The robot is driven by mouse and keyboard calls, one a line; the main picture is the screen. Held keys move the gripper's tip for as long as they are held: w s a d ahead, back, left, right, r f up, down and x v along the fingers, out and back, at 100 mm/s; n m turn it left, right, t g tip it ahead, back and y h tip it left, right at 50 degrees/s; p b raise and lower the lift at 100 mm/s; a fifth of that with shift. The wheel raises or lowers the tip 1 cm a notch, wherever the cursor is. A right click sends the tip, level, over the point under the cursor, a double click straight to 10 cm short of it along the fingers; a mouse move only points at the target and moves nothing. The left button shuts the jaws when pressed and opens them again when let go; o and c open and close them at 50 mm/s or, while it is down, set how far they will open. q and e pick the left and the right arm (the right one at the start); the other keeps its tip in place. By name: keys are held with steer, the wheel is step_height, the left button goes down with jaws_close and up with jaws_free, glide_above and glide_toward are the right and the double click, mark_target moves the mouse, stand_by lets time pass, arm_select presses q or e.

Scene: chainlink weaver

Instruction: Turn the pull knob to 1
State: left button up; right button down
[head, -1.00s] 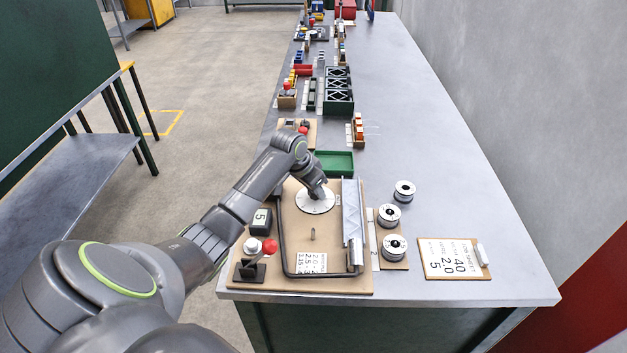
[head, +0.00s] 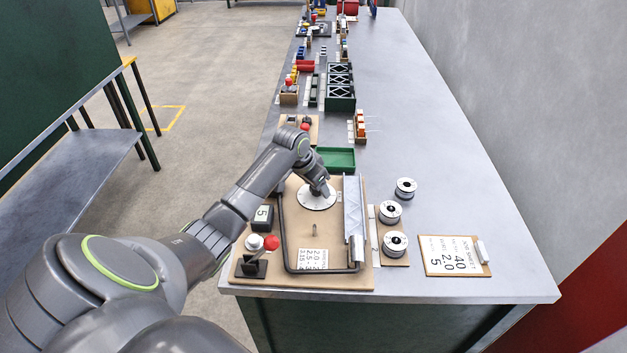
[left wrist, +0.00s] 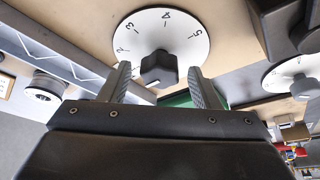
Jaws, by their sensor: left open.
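A white round dial (left wrist: 178,27) with numbers 2, 3, 4 and 5 in sight is in the left wrist view. A dark blocky knob (left wrist: 158,66) stands at its middle, with a small white mark on its near side. My left gripper (left wrist: 160,78) is open, with one finger on either side of the knob and a gap showing at each side. In the head view the dial (head: 312,203) lies on the brown board, and my left gripper (head: 323,190) is over it, hiding the knob. I cannot read a name for the knob. My right gripper is not in view.
Wire spools (head: 394,243) stand to the right. A green tray (head: 337,158) lies behind. A second dial (left wrist: 283,72) shows at right.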

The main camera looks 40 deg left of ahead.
arm_select(q)
steer(key=b+v, duration=0.1)
steer(key=v, duration=1.6)
steer(key=shift+s, duration=0.25)
steer(key=shift+r, duration=0.1)
